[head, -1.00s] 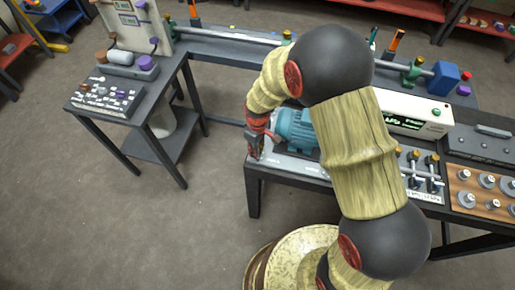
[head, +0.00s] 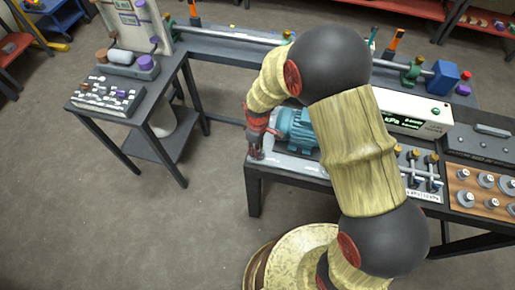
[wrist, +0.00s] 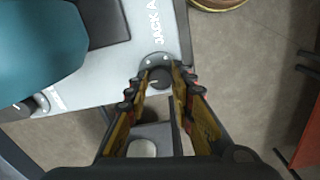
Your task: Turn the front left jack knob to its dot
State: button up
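My gripper (wrist: 163,66) points down at the corner of the pale motor plate (wrist: 115,90), with its two fingers apart. A dark round knob (wrist: 159,78) lies between the fingertips, beside the lettering "JACK A". The left finger is very close to the knob; a narrow gap seems to show on the right, and I cannot tell whether either touches. The knob's dot is not visible. In the head view my gripper (head: 256,152) is at the plate's front left corner, hiding the knob. The teal motor (head: 298,128) sits on the plate, partly behind my arm.
Another dark knob (wrist: 24,108) is at the lower left in the wrist view. A white display unit (head: 415,120), a valve panel (head: 420,185) and a wooden board of round parts (head: 482,190) are to the right. A side table (head: 150,110) stands left, with open floor between.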

jog(key=o, duration=0.4)
notch_tip(320, 180, up, 12)
dwell(0.7)
dwell(0.4)
